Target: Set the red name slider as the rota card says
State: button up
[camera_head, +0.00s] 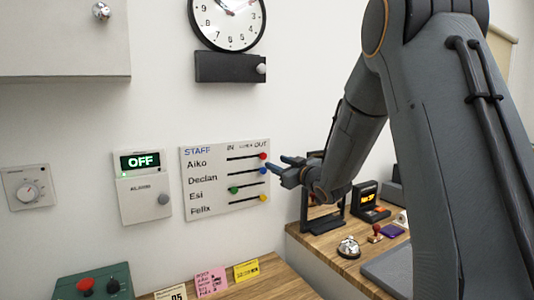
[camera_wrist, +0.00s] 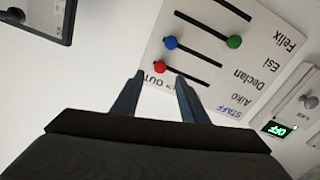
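The white staff board (camera_head: 215,160) hangs on the wall with rows for Aiko, Declan, Esi and Felix, and IN and OUT columns. The red slider (camera_head: 263,156) is at the OUT end of Aiko's row. My gripper (camera_head: 280,165) is open and empty, just right of the board. In the wrist view the red slider (camera_wrist: 161,69) appears between the fingertips (camera_wrist: 159,78), without visible contact. A pink card (camera_head: 211,281) and a yellow card (camera_head: 246,270) stand on the ledge below. Their writing is too small to read surely, so I cannot tell which is the rota card.
The blue slider (camera_head: 263,171) and yellow slider (camera_head: 263,198) are at OUT, and the green slider (camera_head: 234,190) is towards IN. An alarm panel (camera_head: 145,186) reading OFF is left of the board. A wooden desk (camera_head: 330,255) with a bell (camera_head: 348,247) is at right.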

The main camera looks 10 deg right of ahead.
aim_at(264, 157)
jog(key=shift+p+x, duration=1.35)
jog(key=shift+x, duration=2.55)
jog(key=shift+r, duration=0.2)
jog(key=shift+c, duration=0.5)
grip_shut()
